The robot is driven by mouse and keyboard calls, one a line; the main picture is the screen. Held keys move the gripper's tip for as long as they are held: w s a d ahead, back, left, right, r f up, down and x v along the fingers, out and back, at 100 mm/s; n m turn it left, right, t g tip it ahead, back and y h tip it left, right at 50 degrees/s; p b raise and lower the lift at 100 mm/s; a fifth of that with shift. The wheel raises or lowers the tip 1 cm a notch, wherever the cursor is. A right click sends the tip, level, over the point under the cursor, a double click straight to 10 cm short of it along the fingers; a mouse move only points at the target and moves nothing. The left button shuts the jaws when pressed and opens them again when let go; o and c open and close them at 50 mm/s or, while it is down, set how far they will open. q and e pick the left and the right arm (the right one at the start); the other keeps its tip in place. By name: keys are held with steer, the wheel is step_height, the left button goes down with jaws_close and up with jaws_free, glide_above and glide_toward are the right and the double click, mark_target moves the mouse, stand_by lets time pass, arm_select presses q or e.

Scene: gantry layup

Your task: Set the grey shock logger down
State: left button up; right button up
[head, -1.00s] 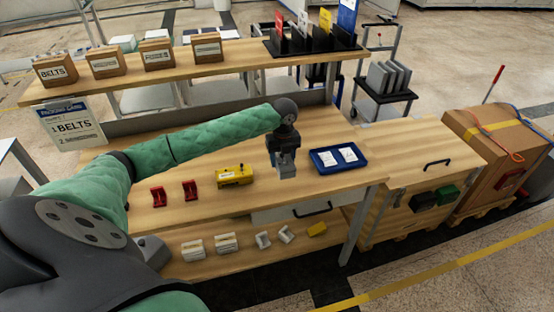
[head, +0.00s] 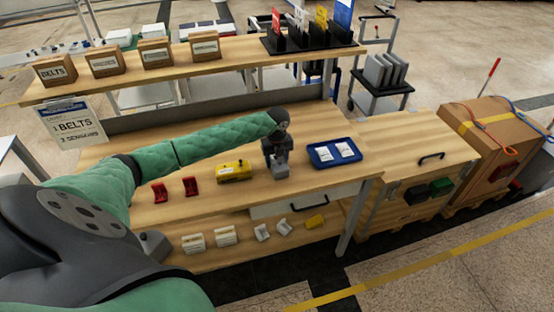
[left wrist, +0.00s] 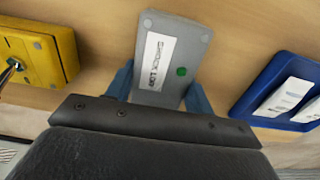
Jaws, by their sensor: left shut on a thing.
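The grey shock logger (left wrist: 170,58) is a small grey box with a white label and a green dot. It sits between the fingers of my left gripper (left wrist: 158,88) in the left wrist view. In the head view my left gripper (head: 277,165) points down over the workbench, between a yellow device and a blue tray. The logger (head: 280,173) shows at its fingertips, at or just above the bench top; I cannot tell whether it touches. My right gripper is not in view.
The blue tray (head: 318,162) with white packets lies right of the gripper. The yellow device (head: 234,172) and two red holders (head: 190,186) stand to the left. Bare bench top (head: 300,120) lies behind. A shelf (head: 120,80) with labelled boxes runs above the back.

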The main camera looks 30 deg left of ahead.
arm_select(q)
steer(key=shift+f, duration=0.1)
steer(key=o, duration=1.1)
steer(key=shift+c, duration=0.2)
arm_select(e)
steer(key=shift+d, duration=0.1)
arm_select(q)
steer(key=shift+r, duration=0.55)
step_height(320, 180, up, 10)
steer(key=b, duration=0.3)
steer(key=shift+f, duration=0.1)
steer(key=shift+r, duration=0.7)
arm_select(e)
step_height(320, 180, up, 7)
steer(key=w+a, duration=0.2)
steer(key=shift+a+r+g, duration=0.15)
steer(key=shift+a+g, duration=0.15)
